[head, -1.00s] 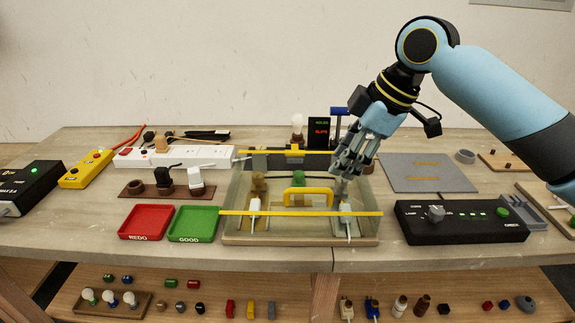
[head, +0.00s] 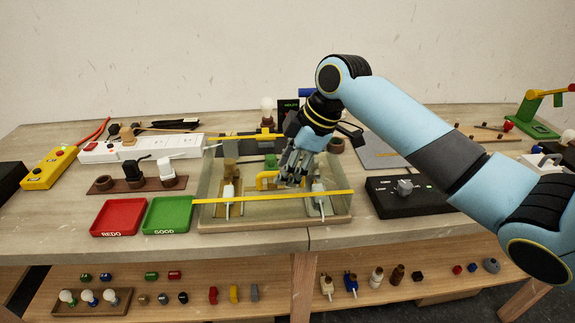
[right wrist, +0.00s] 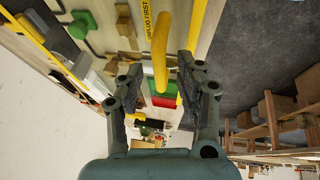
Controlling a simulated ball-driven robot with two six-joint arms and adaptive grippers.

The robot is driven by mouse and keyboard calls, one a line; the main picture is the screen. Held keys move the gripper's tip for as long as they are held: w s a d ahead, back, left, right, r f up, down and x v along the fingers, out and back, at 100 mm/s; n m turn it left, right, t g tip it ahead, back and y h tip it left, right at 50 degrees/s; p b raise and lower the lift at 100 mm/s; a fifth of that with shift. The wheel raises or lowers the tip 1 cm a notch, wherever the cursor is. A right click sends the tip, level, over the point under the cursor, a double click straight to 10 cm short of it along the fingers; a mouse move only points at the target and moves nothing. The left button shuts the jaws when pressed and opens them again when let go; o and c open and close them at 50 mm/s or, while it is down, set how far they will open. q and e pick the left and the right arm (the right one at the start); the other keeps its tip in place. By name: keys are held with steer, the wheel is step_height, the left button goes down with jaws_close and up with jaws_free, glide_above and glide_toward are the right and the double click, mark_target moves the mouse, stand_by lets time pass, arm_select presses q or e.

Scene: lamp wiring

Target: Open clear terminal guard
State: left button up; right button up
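The clear terminal guard (head: 205,184) lies closed over the wiring box on the table, with yellow strips along its front and back edges. Its yellow handle (head: 264,180) stands on top, partly hidden behind my right gripper (head: 289,182). In the right wrist view the handle (right wrist: 160,60) shows as a yellow bar between the two spread fingers (right wrist: 160,75), near their tips, with a gap on both sides. My right gripper is open and empty. My left gripper is not in view.
White plugs with cords (head: 228,192) sit under the guard. Left of it are a green GOOD tray (head: 168,214) and a red REDO tray (head: 120,216). A black control box (head: 400,198) stands to its right. A white power strip (head: 140,150) lies at the back left.

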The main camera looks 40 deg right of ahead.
jaws_close()
stand_by(0.4)
